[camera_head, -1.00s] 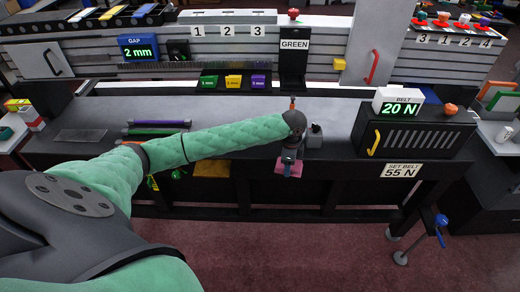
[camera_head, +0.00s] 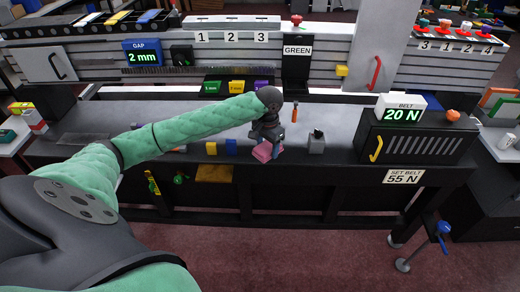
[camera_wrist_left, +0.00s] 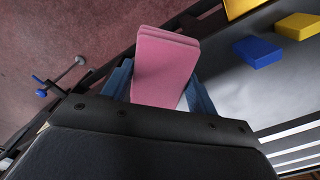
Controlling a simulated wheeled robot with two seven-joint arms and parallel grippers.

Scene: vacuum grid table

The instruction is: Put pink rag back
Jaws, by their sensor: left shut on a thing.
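The pink rag (camera_head: 262,152) is a folded flat pad. My left gripper (camera_head: 268,148) is shut on it near the front edge of the grey table top (camera_head: 340,122). In the left wrist view the pink rag (camera_wrist_left: 166,66) stands out between the two blue fingers of my left gripper (camera_wrist_left: 160,90), with part of the floor behind it. I cannot tell whether the rag touches the table. My right gripper is not in view.
A yellow block (camera_head: 211,148) and a blue block (camera_head: 231,146) lie left of the rag. The belt box (camera_head: 415,140) is further right.

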